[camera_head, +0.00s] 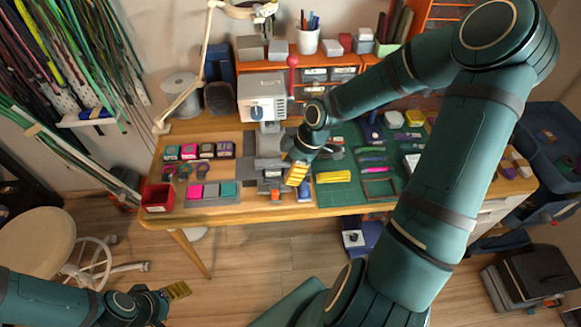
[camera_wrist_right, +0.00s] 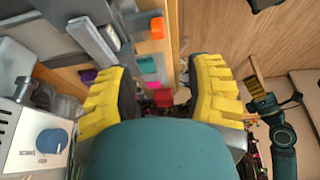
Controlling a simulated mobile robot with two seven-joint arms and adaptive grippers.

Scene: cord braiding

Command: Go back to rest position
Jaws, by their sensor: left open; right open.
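My left gripper (camera_head: 172,292) is at the lower left of the head view, low over the floor and away from the table. It is open and empty. My right gripper (camera_head: 298,174) is over the front middle of the work table (camera_head: 240,211), beside the grey machine. In the right wrist view its yellow ribbed fingers (camera_wrist_right: 165,95) stand wide apart with nothing between them. My left arm also shows at the right of that view. The right arm crosses the right half of the table and hides part of it.
A grey machine (camera_head: 262,98) stands mid-table. A red bin (camera_head: 157,197) sits at the left front corner. A green mat (camera_head: 338,195) carries several tools and a yellow piece. A lamp arm (camera_head: 206,45) rises at the back left. A round stool (camera_head: 38,243) stands near my left arm.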

